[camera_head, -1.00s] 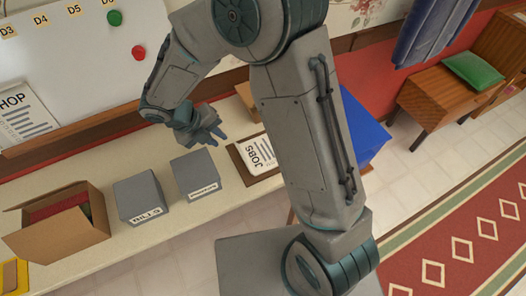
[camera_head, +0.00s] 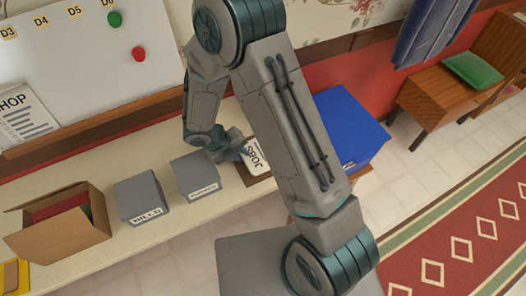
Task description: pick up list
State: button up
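A white sheet headed "JOBS" (camera_head: 255,157) lies on a brown board (camera_head: 257,180) on the long counter. Part of it is hidden behind my arm. Another white sheet, with "HOP" visible and lines of text (camera_head: 22,118), hangs at the lower left of the whiteboard, cut off by the picture's edge. My gripper (camera_head: 240,152) is low over the counter, at the left edge of the JOBS sheet. Its fingers are small and partly overlap the sheet, so I cannot tell whether they touch it or how far they are apart.
Two grey boxes, one labelled BILLS (camera_head: 140,197) and one with an unreadable label (camera_head: 196,176), stand left of my gripper. An open cardboard box (camera_head: 60,232) is farther left. A blue bin (camera_head: 350,125) stands right of my arm. The whiteboard (camera_head: 90,70) rises behind the counter.

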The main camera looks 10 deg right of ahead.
grip_shut()
jog(key=shift+r+p, duration=0.4)
jog(key=shift+p, duration=0.1)
